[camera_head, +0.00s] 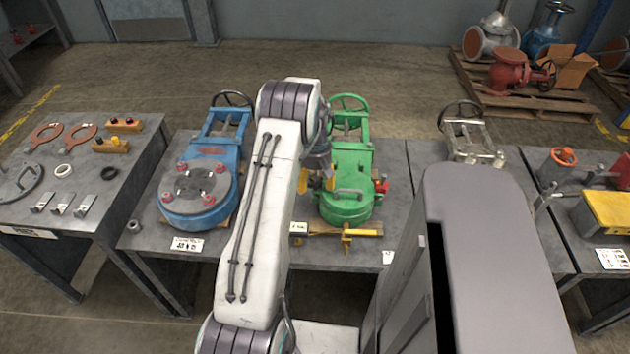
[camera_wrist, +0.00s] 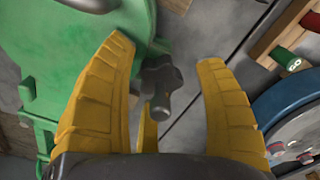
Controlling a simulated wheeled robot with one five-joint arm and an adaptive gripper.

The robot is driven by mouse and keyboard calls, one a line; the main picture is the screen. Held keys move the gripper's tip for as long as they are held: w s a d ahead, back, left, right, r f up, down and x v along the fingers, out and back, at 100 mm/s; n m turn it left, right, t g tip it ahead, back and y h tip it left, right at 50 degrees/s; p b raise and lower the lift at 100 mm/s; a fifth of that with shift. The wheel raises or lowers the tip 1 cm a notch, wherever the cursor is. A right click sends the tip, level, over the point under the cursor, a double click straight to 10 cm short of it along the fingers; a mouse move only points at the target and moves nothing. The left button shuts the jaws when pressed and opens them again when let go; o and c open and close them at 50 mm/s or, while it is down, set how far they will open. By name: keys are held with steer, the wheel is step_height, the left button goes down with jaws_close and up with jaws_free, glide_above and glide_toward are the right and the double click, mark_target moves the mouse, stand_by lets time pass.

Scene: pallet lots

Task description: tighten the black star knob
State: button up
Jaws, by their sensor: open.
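The black star knob (camera_wrist: 159,82) shows in the wrist view beside the green valve body (camera_wrist: 65,60). My gripper (camera_wrist: 165,52) is open, with one yellow finger on each side of the knob and a gap visible on the right side. I cannot tell whether the left finger touches the knob. In the head view the green valve (camera_head: 348,195) stands on the grey bench, with my gripper (camera_head: 318,182) at its left side. The knob is hidden behind my arm in that view.
A blue valve (camera_head: 205,205) with red-capped studs stands left of my arm on the same bench (camera_head: 150,235). A yellow-handled tool (camera_head: 347,233) lies in front of the green valve. A left table (camera_head: 100,195) holds gaskets and small parts. Pallets (camera_head: 540,105) with valves stand at the back right.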

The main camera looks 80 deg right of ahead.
steer(key=shift+c, duration=0.2)
steer(key=c, duration=1.1)
steer(key=shift+c, duration=0.2)
steer(key=shift+m, duration=0.3)
steer(key=m+b, duration=0.1)
steer(key=m, duration=0.1)
steer(key=shift+f+m, duration=0.1)
steer(key=shift+m, duration=0.2)
steer(key=m+b, duration=0.1)
steer(key=m, duration=0.2)
steer(key=shift+m, duration=0.4)
steer(key=m+b, duration=0.1)
steer(key=m, duration=0.2)
steer(key=shift+m, duration=2)
